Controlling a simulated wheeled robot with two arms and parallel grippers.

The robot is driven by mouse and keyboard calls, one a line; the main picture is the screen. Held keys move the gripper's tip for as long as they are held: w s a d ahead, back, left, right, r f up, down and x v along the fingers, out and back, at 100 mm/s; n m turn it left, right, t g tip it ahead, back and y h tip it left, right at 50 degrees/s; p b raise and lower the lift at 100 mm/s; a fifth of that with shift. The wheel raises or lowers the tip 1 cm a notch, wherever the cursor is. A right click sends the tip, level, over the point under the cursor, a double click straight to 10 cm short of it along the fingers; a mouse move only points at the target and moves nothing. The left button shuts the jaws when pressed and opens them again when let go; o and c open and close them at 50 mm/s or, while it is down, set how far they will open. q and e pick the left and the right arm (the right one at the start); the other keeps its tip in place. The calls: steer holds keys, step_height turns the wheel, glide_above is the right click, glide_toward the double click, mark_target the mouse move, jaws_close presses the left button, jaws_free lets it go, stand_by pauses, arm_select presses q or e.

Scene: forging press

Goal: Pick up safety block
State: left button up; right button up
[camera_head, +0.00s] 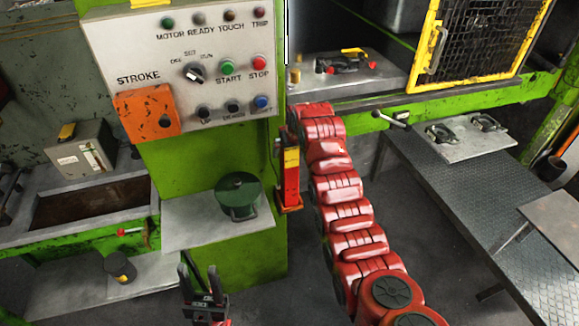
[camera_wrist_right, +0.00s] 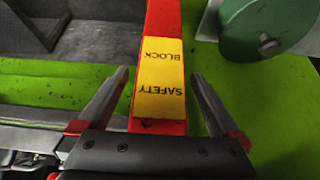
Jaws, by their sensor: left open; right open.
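The safety block (camera_head: 290,178) is a tall red bar with a yellow label, standing upright on a small orange base beside the green press column in the head view. In the right wrist view the safety block (camera_wrist_right: 160,85) shows its yellow "SAFETY BLOCK" label between the two fingers of my right gripper (camera_wrist_right: 160,75). Those fingers are open, one on each side of the block, with visible gaps. In the head view my right gripper is mostly hidden at the end of my red arm. My left gripper (camera_head: 198,272) is open and empty at the bottom, away from the block.
A green lidded pot (camera_head: 238,196) stands on a grey shelf (camera_head: 185,222) left of the block. The control panel (camera_head: 185,60) is above it. A dark metal platform (camera_head: 440,190) lies to the right, and a yellow-framed mesh guard (camera_head: 480,45) is at upper right.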

steer(key=shift+w+a+f, duration=0.1)
steer(key=shift+c, duration=0.2)
jaws_close()
stand_by(0.4)
